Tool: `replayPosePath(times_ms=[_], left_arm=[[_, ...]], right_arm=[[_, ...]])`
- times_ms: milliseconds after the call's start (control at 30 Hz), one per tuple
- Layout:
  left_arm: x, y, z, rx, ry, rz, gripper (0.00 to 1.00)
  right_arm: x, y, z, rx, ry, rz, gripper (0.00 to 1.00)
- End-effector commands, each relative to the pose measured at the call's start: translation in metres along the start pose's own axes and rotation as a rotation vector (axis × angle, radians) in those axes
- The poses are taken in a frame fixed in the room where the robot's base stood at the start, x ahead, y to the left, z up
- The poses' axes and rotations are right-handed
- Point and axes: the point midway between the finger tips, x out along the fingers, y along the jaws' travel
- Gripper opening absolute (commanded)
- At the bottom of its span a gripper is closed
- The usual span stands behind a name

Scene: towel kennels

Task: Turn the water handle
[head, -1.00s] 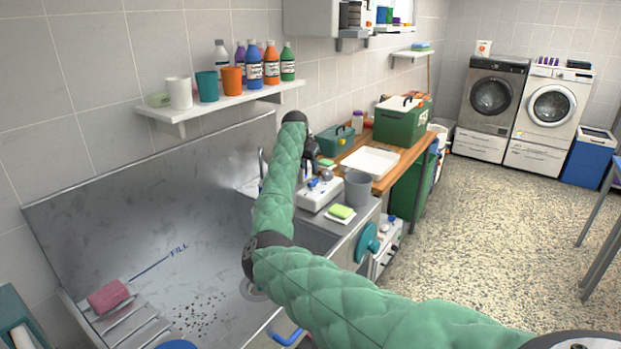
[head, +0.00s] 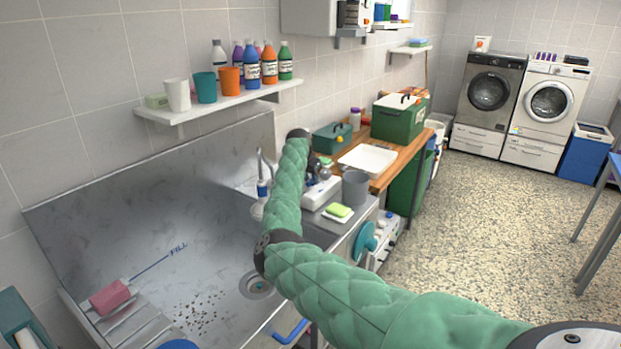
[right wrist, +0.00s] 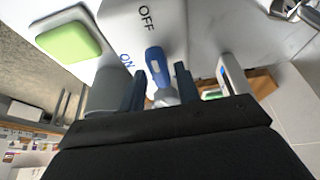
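The water handle is a blue lever (right wrist: 155,66) on a metal stem, seen in the right wrist view. It sits on a white housing (right wrist: 180,22) marked OFF and ON. The lever's tip points roughly toward OFF, with ON to its left. My right gripper (right wrist: 162,78) is open, its two dark fingers on either side of the lever; the left finger is nearer to it. Whether either finger touches it I cannot tell. In the head view the white housing (head: 324,192) stands beside the steel sink, and my right gripper (head: 315,168) is over it, hiding most of the lever. My left gripper is out of view.
A yellow-green sponge (head: 339,210) and a grey cup (head: 356,187) stand close to the housing. The steel sink (head: 210,255) has a drain and dirt specks. A white tray (head: 368,159) lies on the wooden bench behind.

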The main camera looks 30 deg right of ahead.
Motion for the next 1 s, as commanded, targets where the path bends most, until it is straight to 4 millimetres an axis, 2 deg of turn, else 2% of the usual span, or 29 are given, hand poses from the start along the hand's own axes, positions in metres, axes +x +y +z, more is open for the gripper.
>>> replayPosePath(times_ms=[33, 133, 167, 567, 767, 1000], left_arm=[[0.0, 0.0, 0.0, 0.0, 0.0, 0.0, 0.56], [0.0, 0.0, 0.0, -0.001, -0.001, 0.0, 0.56], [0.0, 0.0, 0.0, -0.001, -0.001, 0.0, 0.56], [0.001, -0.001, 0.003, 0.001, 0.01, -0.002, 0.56], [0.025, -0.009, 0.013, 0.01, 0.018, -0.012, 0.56], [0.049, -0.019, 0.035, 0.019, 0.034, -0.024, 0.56]], right_arm=[[0.0, 0.0, 0.0, 0.0, 0.0, 0.0, 0.22], [0.0, 0.0, 0.0, 0.0, 0.0, 0.0, 0.03], [0.0, 0.0, 0.0, 0.0, 0.0, 0.0, 0.0], [-0.002, 0.001, -0.001, -0.059, 0.001, -0.023, 0.0], [-0.003, 0.002, -0.002, -0.177, 0.002, -0.072, 0.0], [-0.003, 0.004, -0.003, -0.38, 0.002, -0.156, 0.0]])
